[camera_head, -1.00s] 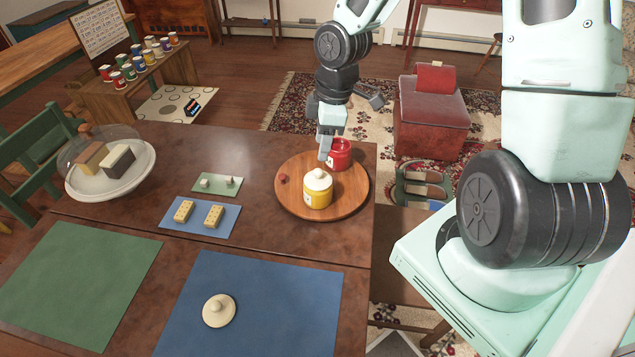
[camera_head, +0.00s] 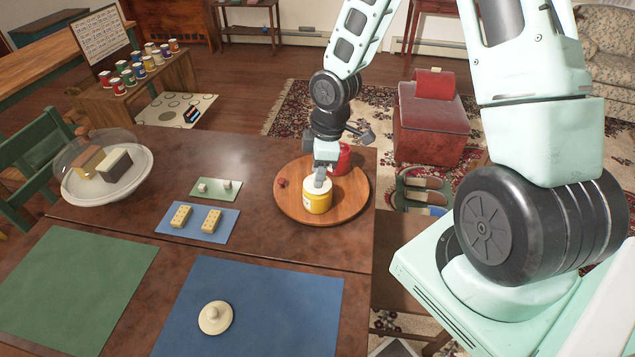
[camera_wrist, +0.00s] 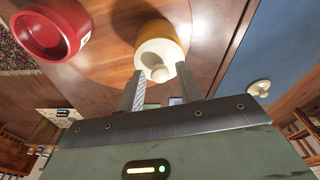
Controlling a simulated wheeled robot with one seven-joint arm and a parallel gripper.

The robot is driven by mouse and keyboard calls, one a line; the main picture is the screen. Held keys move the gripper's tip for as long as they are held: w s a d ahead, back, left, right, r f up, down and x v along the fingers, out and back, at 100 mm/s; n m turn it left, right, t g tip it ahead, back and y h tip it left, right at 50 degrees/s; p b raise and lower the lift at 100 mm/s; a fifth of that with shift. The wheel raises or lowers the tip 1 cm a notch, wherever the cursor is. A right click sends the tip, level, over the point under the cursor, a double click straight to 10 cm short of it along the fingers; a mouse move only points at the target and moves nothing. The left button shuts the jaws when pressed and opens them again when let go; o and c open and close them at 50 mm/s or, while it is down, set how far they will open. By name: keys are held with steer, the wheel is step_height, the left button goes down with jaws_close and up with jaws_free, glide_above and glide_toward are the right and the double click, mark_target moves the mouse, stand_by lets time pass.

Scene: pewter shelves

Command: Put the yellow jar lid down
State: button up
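The yellow jar (camera_head: 317,202) stands on the round wooden board, with its cream lid (camera_head: 321,184) on top. The lid's knob also shows in the wrist view (camera_wrist: 160,73). My gripper (camera_head: 320,180) is right over the lid, pointing down. In the wrist view, its two fingers (camera_wrist: 161,88) stand apart on either side of the knob, with gaps visible. A second cream lid with a knob (camera_head: 215,317) lies on the blue mat (camera_head: 270,300). A red jar without a lid (camera_wrist: 50,30) stands on the board beside the yellow one, partly hidden by my gripper in the head view.
The round wooden board (camera_head: 350,208) also holds a small red object (camera_head: 281,182). Dotted yellow blocks (camera_head: 212,221) lie on a small blue mat. A green mat (camera_head: 70,285) is bare, and a domed dish (camera_head: 107,175) stands at the left. Much of the blue mat is free.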

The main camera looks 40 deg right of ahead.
jaws_close()
steer(key=shift+r, duration=0.1)
step_height(320, 180, up, 9)
steer(key=p, duration=0.2)
steer(key=s+a+f+n+g+h+b, duration=0.1)
steer(key=s+a+f+n+b, duration=0.15)
steer(key=s+a+n, duration=0.65)
steer(key=s+a+f+n+g+h+b, duration=0.1)
steer(key=s+a+f+n+b, duration=0.15)
steer(key=a+n, duration=0.8)
steer(key=s+a+f+n+h+b, duration=0.1)
steer(key=s+a+f+n, duration=0.2)
steer(key=s+a+n, duration=0.7)
steer(key=w+d+f+n, duration=0.1)
steer(key=f, duration=0.1)
steer(key=w+d+f+n+b, duration=0.1)
steer(key=d+f, duration=0.1)
steer(key=w+d+f+n+b, duration=0.1)
steer(key=shift+d+f+n, duration=0.15)
steer(key=shift+f+n, duration=0.2)
steer(key=shift+f, duration=0.05)
steer(key=shift+f+b, duration=0.95)
steer(key=shift+f, duration=1.25)
